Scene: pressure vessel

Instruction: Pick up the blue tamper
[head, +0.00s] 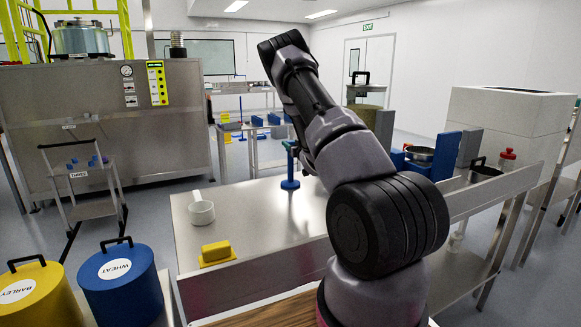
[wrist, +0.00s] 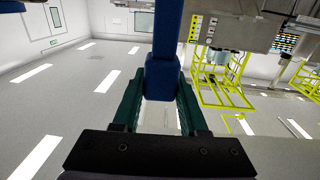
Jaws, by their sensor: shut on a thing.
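The blue tamper (head: 290,168) stands upright at the far part of the steel table, its round base low and its stem rising. I cannot tell whether the base touches the table. My gripper (head: 291,146) is at the tamper's upper end, partly hidden behind my arm. In the wrist view, the green fingers of my gripper (wrist: 160,104) are shut on the tamper's blue handle (wrist: 162,78), which sits between them. The rest of the tamper runs out of the wrist view at the top edge.
A barley drum (head: 38,295) and a wheat drum (head: 122,285) stand front left.

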